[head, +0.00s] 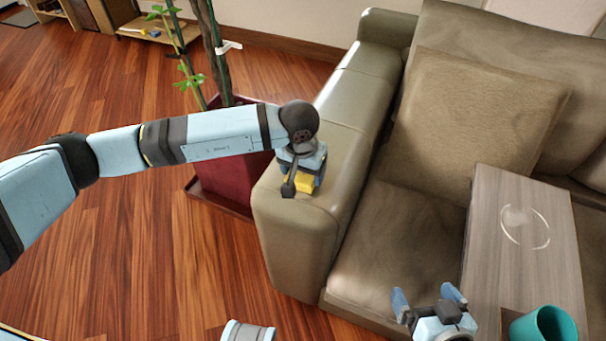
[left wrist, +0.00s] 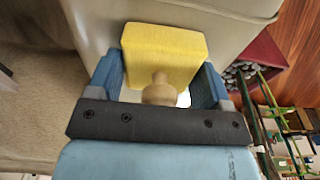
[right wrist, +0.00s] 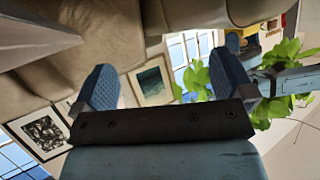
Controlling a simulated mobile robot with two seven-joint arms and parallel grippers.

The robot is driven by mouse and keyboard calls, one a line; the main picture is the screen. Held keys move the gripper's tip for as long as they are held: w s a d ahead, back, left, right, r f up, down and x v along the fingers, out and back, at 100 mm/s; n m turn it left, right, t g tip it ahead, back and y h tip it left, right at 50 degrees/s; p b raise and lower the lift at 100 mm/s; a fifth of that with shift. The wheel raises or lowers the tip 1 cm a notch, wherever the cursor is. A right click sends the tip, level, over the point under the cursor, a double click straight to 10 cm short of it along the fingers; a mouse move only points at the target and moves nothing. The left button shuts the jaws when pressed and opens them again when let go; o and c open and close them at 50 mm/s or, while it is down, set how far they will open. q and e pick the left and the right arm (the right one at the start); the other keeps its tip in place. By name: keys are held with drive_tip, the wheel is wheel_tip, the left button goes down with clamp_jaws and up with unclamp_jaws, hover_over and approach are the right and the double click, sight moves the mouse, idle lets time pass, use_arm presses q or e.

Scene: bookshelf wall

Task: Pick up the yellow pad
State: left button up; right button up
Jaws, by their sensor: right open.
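The yellow pad (head: 305,183) is at the sofa's left armrest, partly hidden under my left gripper (head: 300,177) in the head view. In the left wrist view the pad (left wrist: 165,50) is a thick yellow block with a rounded wooden knob (left wrist: 160,92) on the near side. The two blue fingers of my left gripper (left wrist: 158,78) lie against its opposite sides, with the knob between them. I cannot tell whether the pad touches the armrest. My right gripper (head: 430,300) is open and empty above the sofa's front; its spread fingers (right wrist: 168,88) show in the right wrist view.
The beige sofa armrest (head: 325,150) lies below my left gripper. A red planter (head: 232,170) with tall stems stands to its left. A grey wooden tray table (head: 520,240) and a teal cup (head: 545,328) are near my right gripper. Wooden floor is free at left.

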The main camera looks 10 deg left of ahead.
use_arm(q)
wheel_tip(320, 180, up, 20)
drive_tip(key=p, duration=0.2)
drive_tip(key=shift+p, duration=0.35)
idle(0.4)
